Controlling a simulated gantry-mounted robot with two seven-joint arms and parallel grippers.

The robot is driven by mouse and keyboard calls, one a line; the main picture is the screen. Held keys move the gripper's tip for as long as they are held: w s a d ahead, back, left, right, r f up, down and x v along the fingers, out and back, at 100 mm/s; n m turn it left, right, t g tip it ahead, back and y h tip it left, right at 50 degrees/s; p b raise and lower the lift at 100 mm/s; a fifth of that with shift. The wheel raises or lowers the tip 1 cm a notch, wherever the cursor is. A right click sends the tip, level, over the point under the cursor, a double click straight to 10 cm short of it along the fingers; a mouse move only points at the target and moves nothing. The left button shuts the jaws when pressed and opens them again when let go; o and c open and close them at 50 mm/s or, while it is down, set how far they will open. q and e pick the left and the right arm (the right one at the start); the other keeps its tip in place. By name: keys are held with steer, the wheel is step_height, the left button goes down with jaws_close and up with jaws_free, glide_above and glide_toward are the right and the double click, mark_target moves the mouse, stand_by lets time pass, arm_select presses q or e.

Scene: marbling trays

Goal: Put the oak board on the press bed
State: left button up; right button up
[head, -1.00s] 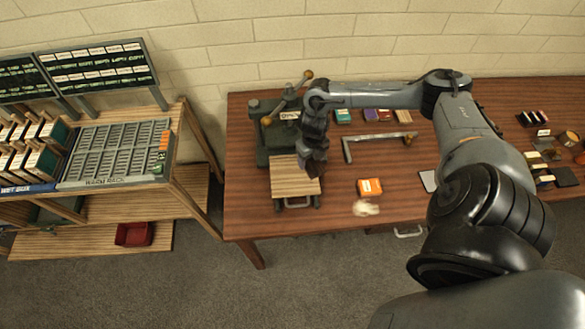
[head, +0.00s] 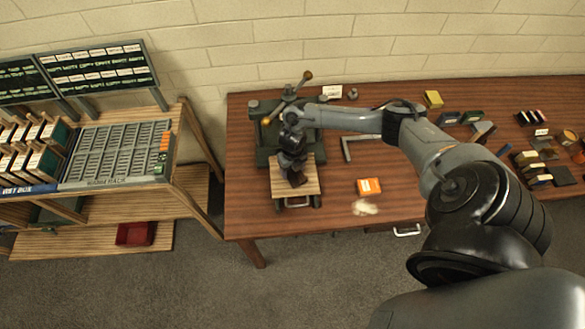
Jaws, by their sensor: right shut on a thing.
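The oak board (head: 279,182), a pale striped wooden slab, lies level over the front of the green press (head: 264,155) at the left part of the table. The press bed is mostly hidden under the board; its pale front handle (head: 297,205) shows below. My right gripper (head: 296,179) points down over the middle of the board and is shut. The spot where it grips is hidden by its own dark fingers. I cannot tell whether the board rests fully on the bed. My left gripper is out of view.
The press lever (head: 292,97) with brass knobs rises behind my gripper. An orange box (head: 369,186) and a crumpled pale cloth (head: 364,208) lie right of the press. Small boxes (head: 433,99) stand farther right. A rack (head: 117,154) stands left, across a gap.

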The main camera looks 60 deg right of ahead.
steer(key=shift+f, duration=0.1)
steer(key=shift+f, duration=0.1)
steer(key=o, duration=1.1)
steer(key=shift+c, duration=0.2)
